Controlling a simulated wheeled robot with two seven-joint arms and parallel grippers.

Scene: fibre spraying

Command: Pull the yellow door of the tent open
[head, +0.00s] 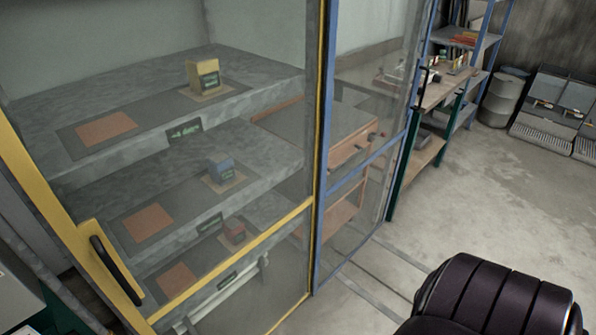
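The yellow-framed clear door (235,249) of the tent takes up the left half of the head view. I see grey shelves through its pane. A black curved handle (117,270) is on its left upright, low at the left. The door's right upright (324,90) stands right beside a blue-framed panel (352,180). I cannot see a clear gap at the yellow door, and the lower end of its left upright runs out of the picture. Neither of my grippers is in view.
Behind the pane, the shelves hold a yellow box (203,74), a blue box (221,168) and a red box (233,231). A wooden bench (445,88), a rack and a grey drum (503,97) stand at the right back. Grey floor (470,190) lies open at right.

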